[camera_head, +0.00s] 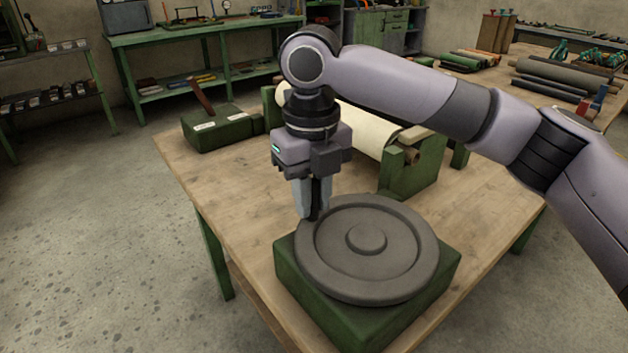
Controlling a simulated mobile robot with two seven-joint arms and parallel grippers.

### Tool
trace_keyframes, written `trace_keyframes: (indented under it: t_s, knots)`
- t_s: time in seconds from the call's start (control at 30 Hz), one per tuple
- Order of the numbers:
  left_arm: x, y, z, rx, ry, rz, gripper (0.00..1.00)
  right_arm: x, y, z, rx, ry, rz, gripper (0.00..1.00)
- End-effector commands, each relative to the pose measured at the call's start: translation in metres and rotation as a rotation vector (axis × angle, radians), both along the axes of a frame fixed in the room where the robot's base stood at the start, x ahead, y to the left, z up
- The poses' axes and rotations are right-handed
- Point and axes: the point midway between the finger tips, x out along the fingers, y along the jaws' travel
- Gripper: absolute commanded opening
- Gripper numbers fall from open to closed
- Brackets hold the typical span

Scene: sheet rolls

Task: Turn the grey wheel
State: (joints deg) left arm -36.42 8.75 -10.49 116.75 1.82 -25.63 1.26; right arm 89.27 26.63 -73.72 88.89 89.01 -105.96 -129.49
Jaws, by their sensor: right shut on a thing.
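The grey wheel (412,249) is a thick round disc with a raised rim and a central hub. It lies flat on a green block (318,308) near the front of the wooden table (213,168). My right gripper (315,215) points down at the far left part of the wheel's rim. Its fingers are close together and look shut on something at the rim. The fingertips partly hide the contact, so how they sit on the wheel's edge is hard to see. My left gripper does not show.
Behind the wheel, a cream roll (362,130) sits in a green stand (415,175), partly hidden by my right arm. A green box with a brown lever (218,128) stands at the table's back left. Shelves and another table with rolls (550,85) stand farther back. The floor at left is clear.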

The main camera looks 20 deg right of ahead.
Motion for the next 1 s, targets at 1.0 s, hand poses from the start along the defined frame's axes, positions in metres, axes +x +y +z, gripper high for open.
trace_keyframes:
  t_s: [1.0]
  knots:
    - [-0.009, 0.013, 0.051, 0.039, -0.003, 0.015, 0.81, -0.025, 0.018, 0.000, 0.001, -0.001, 0.201, 0.00]
